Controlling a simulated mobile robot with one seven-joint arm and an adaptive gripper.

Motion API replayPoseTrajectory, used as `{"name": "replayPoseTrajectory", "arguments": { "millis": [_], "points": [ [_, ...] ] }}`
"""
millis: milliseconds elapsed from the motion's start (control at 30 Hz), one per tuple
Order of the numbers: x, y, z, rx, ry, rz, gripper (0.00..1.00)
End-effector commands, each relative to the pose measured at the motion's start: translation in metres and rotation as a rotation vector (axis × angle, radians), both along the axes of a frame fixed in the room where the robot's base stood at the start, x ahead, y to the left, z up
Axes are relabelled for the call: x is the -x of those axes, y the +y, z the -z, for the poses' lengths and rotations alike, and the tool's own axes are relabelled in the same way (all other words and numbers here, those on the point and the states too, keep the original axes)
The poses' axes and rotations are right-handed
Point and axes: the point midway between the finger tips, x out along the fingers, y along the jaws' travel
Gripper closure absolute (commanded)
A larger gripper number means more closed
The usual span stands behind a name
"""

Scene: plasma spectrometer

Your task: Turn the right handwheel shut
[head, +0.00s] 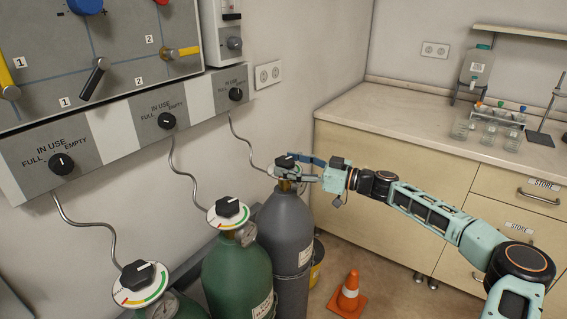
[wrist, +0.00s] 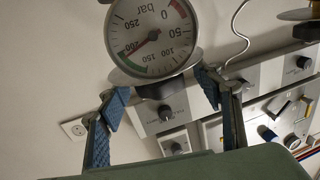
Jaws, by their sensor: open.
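The right handwheel (head: 286,161) is a black knob over a pale dial on top of the grey gas cylinder (head: 286,232). My gripper (head: 294,169) reaches it from the right at the cylinder's neck, with its fingers apart. In the wrist view, the two blue-padded fingers (wrist: 161,86) stand spread on either side of a dark knob-like part (wrist: 160,89), partly hidden behind the pressure gauge (wrist: 152,35). I cannot tell whether either finger touches it.
Two green cylinders with similar handwheels, the middle one (head: 231,208) and the front one (head: 137,275), stand to the left. A control panel (head: 120,135) is on the wall behind. An orange cone (head: 348,293) stands on the floor. A counter (head: 400,122) with bottles is at right.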

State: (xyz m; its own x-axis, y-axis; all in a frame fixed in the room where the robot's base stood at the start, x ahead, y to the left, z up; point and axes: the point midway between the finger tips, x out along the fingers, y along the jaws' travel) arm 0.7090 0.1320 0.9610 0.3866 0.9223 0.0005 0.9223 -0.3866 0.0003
Motion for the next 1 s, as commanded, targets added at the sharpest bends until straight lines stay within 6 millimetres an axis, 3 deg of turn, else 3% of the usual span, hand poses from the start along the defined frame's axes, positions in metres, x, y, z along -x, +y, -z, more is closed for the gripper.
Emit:
{"name": "replayPoseTrajectory", "arguments": {
  "millis": [167,467,867,1000],
  "points": [
    [-0.007,0.014,0.0,0.0,0.0,0.001,0.4],
    [-0.008,0.017,0.0,0.001,0.0,0.001,0.4],
    [-0.007,0.017,0.0,0.001,0.0,0.001,0.82],
    [-0.007,0.017,0.001,0.001,0.0,0.004,0.83]
  ]
}}
